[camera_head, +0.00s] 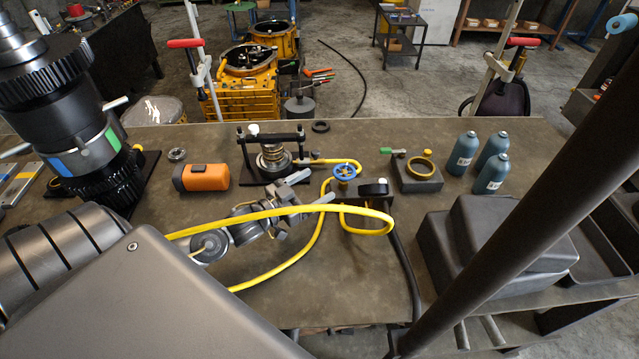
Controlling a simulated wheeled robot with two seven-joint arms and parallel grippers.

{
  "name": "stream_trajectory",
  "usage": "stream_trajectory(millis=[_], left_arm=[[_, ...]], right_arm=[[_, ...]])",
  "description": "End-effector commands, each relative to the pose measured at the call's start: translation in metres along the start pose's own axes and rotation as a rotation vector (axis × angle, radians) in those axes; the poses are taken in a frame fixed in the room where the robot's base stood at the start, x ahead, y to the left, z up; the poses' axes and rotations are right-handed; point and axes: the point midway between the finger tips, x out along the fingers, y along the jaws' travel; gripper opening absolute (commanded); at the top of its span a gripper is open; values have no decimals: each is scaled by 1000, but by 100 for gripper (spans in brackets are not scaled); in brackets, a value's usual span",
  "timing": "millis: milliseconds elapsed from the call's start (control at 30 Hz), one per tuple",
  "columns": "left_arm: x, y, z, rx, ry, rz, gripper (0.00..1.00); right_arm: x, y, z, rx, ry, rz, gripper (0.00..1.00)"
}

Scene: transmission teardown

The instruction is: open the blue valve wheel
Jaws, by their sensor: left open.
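The blue valve wheel (344,171) sits on the yellow hose line near the middle of the table, beside a small black-topped fixture (373,189). My left gripper (308,194) reaches in from the lower left. Its fingers are open and empty, just left of and nearer than the wheel, and look apart from it. The yellow hose (268,213) crosses over my left wrist and loops round in front of the wheel. My right gripper is not in view.
A black press fixture (272,158) stands behind my left gripper, with an orange block (201,177) to its left. A grey block with a ring (417,174), several blue-grey bottles (491,174) and a dark case (492,248) are to the right.

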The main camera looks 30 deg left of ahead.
Motion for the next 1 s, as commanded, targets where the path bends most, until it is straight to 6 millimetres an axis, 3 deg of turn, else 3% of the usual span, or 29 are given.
stream_trajectory(millis=[200,367,533,733,1000], left_arm=[[26,-32,7,172,17,126,80],[26,-46,12,151,-2,284,80],[17,-35,12,5,-10,385,80],[19,-33,10,-19,-8,389,80],[52,-20,5,-19,-4,388,80]], right_arm=[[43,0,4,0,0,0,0],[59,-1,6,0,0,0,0],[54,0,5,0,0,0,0],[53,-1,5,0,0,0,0],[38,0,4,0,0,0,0]])
